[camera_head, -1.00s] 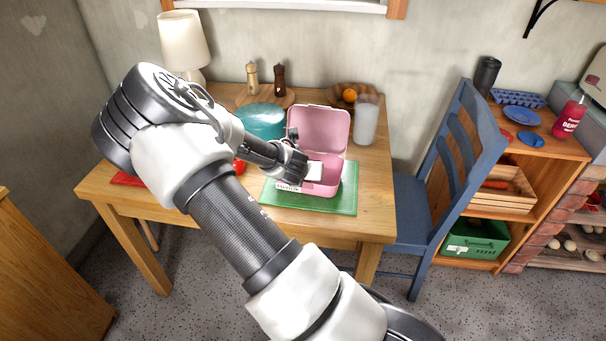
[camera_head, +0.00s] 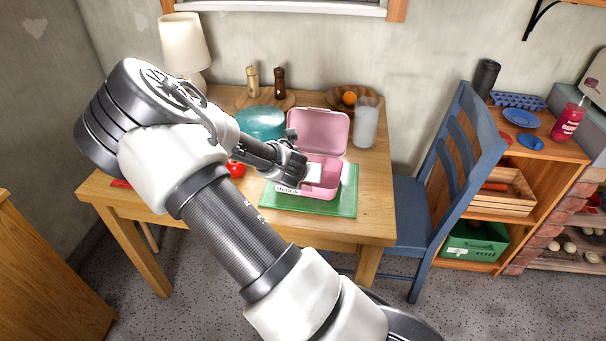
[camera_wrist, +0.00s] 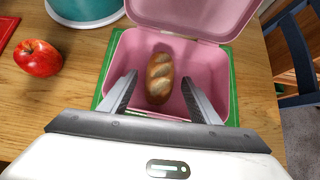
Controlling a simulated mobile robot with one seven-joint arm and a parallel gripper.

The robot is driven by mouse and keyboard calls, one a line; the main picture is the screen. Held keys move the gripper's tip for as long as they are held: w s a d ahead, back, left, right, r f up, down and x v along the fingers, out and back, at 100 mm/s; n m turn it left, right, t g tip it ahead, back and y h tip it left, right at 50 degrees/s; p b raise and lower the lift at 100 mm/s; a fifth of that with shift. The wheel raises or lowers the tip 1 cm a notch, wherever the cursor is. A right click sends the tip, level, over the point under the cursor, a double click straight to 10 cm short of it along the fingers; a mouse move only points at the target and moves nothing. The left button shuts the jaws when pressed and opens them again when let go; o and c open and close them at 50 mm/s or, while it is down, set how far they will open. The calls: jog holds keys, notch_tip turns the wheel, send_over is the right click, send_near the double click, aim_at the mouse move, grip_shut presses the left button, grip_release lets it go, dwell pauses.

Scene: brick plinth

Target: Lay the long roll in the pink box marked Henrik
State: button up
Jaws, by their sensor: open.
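The pink box (camera_head: 319,135) stands with its lid up on a green mat (camera_head: 340,202) on the wooden table. A label reading Henrik (camera_head: 288,189) shows at its front left. In the wrist view the long roll (camera_wrist: 160,80), brown with pale slashes, lies inside the pink box (camera_wrist: 209,62) on its floor. My gripper (camera_wrist: 158,92) is open above the box, one finger on each side of the roll, with gaps between fingers and roll. In the head view the gripper hides part of the box, and the roll does not show.
A blue chair (camera_head: 455,165) is at the right.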

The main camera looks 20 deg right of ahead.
jog(key=s+a+r+m+y, duration=0.1)
jog(key=s+a+r+m, duration=0.4)
jog(key=s+r+m, duration=0.4)
jog(key=s+a+r+m+g+y+p, duration=0.1)
jog(key=s+a+r+m, duration=0.4)
jog(key=s+r+m, duration=0.5)
jog(key=s+a+r+m+y, duration=0.3)
jog(key=s+a+r+m, duration=0.3)
jog(key=s+r+m, duration=0.3)
jog(key=shift+s+r+m+g+p, duration=0.4)
jog(key=shift+s+m, duration=0.2)
jog(key=shift+s, duration=0.5)
jog(key=shift+c, duration=0.3)
